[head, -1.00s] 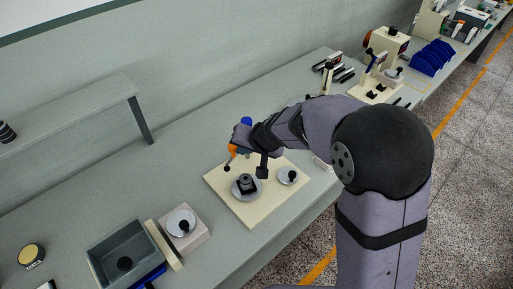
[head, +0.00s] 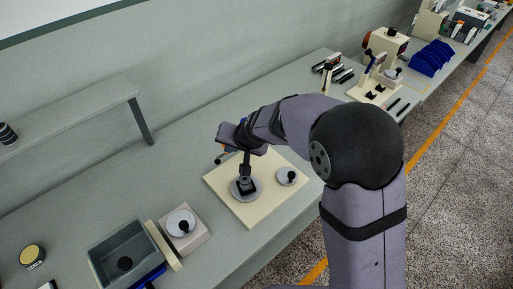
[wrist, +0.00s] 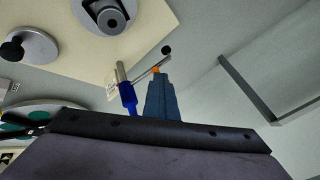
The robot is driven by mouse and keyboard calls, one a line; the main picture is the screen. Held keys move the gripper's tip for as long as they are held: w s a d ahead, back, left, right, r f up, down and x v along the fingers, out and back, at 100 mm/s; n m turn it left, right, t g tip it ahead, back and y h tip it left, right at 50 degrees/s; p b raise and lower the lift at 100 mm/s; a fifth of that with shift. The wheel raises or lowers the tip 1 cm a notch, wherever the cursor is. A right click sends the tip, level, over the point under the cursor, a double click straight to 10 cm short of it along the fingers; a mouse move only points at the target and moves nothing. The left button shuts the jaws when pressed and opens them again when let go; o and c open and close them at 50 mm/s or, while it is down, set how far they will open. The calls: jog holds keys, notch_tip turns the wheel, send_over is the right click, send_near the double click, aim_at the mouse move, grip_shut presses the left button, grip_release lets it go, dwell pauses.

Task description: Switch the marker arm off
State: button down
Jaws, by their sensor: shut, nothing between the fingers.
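My gripper (head: 226,149) is shut and empty at the back left edge of the cream board (head: 252,211). In the wrist view my blue-grey fingers (wrist: 157,72) have an orange tip close to a thin metal rod with a black ball end (wrist: 166,50). A blue handle (wrist: 128,97) on a metal stem is beside the fingers; these look like the marker arm. I cannot tell whether the fingers touch it. In the head view my wrist hides most of it. A spindle with a dark hub on a grey disc (head: 245,190) stands on the board.
A second disc with a black knob (head: 287,176) is on the board's right. A grey bin (head: 103,248) and a block with a disc (head: 190,238) stand at the front left. A shelf leg (head: 142,122) rises behind. Bench between the board and the wall is clear.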

jog(key=shift+w+a+r, duration=0.1)
jog(key=shift+a+r, duration=0.05)
jog(key=shift+r, duration=0.05)
jog(key=s+d+r+b, duration=0.1)
jog(key=s+d+r, duration=0.2)
jog(key=s+r, duration=0.4)
jog(key=shift+s+d+r, duration=0.3)
jog(key=shift+s+d, duration=0.05)
jog(key=shift+s, duration=0.7)
